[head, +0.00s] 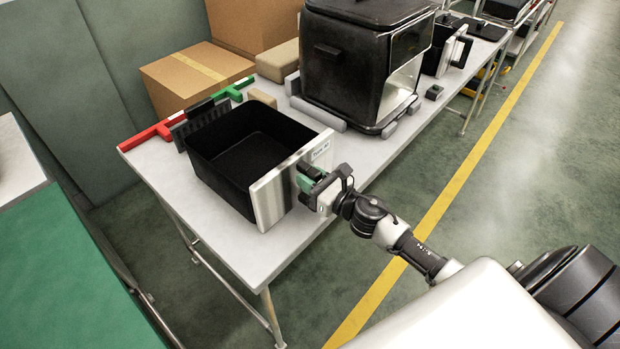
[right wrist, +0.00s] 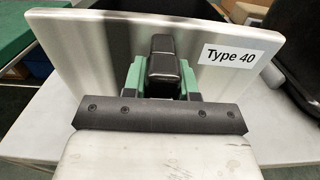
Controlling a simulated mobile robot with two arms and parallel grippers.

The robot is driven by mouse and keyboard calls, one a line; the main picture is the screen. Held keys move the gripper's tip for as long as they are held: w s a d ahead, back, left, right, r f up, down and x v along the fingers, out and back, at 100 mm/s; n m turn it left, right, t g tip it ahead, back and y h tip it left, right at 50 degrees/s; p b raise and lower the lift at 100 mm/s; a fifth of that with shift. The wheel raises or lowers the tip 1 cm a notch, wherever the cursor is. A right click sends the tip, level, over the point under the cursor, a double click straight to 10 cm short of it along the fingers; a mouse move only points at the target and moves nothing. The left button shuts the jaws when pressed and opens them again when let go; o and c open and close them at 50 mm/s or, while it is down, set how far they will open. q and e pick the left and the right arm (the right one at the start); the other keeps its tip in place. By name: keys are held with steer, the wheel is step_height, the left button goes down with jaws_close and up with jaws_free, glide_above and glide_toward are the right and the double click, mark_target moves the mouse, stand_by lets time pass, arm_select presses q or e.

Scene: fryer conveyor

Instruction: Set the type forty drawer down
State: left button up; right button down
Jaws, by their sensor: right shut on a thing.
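The type forty drawer (head: 222,184) is a black, open-topped bin with a brushed metal front. Its "Type 40" label (right wrist: 229,57) reads clearly in the right wrist view. The drawer looks level and empty, over the near end of the light table; I cannot tell whether its underside touches the tabletop. My right gripper (head: 312,181) is shut on the drawer's black handle (right wrist: 164,67), with green fingers on either side of it. My left gripper is not in view.
Red (head: 152,133) and green (head: 232,89) bars lie on the table (head: 285,248) behind the drawer. A black fryer (head: 352,65) stands farther along, with grey bars around its base. Another drawer (head: 443,50) is beyond it. Cardboard boxes (head: 190,76) are behind the table.

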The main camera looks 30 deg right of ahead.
steer(key=shift+r, duration=0.1)
steer(key=c, duration=0.9)
jaws_free()
